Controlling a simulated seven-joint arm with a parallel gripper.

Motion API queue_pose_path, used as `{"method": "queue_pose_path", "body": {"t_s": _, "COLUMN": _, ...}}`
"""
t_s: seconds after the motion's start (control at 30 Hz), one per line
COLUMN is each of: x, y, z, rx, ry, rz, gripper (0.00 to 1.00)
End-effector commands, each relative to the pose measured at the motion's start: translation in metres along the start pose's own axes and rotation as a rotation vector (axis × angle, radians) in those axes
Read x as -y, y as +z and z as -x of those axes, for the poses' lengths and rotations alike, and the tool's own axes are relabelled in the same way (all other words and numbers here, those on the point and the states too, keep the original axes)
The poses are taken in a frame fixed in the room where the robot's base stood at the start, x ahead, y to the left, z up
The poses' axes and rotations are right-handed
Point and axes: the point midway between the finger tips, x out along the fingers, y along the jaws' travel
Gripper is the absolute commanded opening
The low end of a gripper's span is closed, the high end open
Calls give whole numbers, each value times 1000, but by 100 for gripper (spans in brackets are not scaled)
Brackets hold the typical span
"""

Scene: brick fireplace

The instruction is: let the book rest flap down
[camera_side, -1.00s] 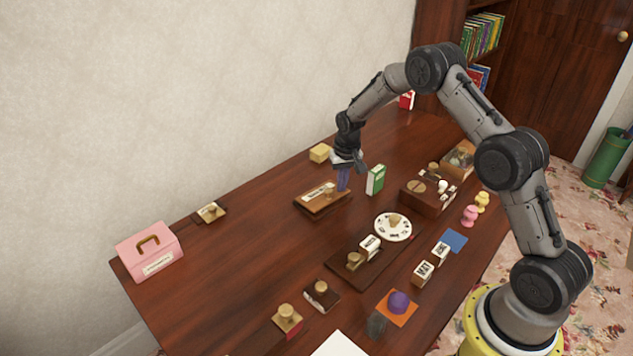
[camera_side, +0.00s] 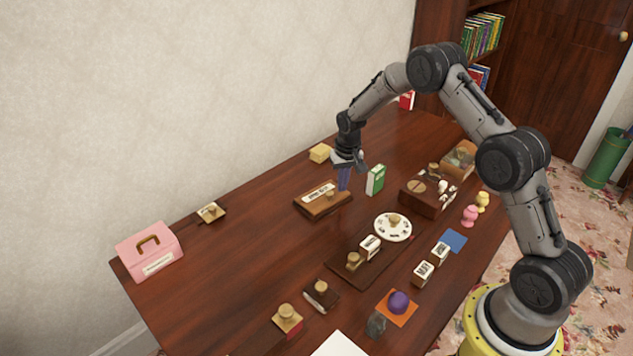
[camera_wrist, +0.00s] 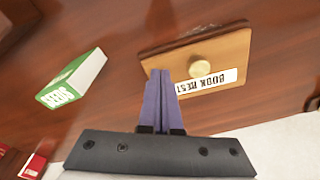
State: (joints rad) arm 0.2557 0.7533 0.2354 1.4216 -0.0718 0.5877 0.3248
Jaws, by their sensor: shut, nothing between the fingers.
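The book rest (camera_side: 311,205) is a brown wooden board lying on the table, with a white label and a small round wooden knob (camera_side: 330,194). In the wrist view the book rest (camera_wrist: 228,46) shows its lighter flap face, the label reading "BOOK REST" (camera_wrist: 208,81) and the knob (camera_wrist: 200,68). The flap looks low, close to its base; the side view is too small to tell whether it is fully flat. My gripper (camera_side: 343,188) is shut and empty, its purple fingers pointing down at the knob end. In the wrist view the gripper (camera_wrist: 160,76) overlaps the flap's edge beside the knob; contact is unclear.
A green and white seeds box (camera_side: 375,180) stands just right of my gripper. A yellow block (camera_side: 320,153) sits behind it near the wall. A dark wooden box (camera_side: 425,195) and a white dial (camera_side: 393,227) lie to the right. The table left of the book rest is mostly clear.

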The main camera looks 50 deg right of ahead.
Motion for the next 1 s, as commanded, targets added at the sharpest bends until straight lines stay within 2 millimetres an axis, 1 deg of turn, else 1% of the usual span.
{"method": "queue_pose_path", "body": {"t_s": 0.1, "x": 0, "y": -2, "z": 10, "rx": -2, "ry": -1, "rz": 0, "gripper": 0}}
{"method": "queue_pose_path", "body": {"t_s": 1.0, "x": 0, "y": -12, "z": 74, "rx": -2, "ry": -1, "rz": 0, "gripper": 0}}
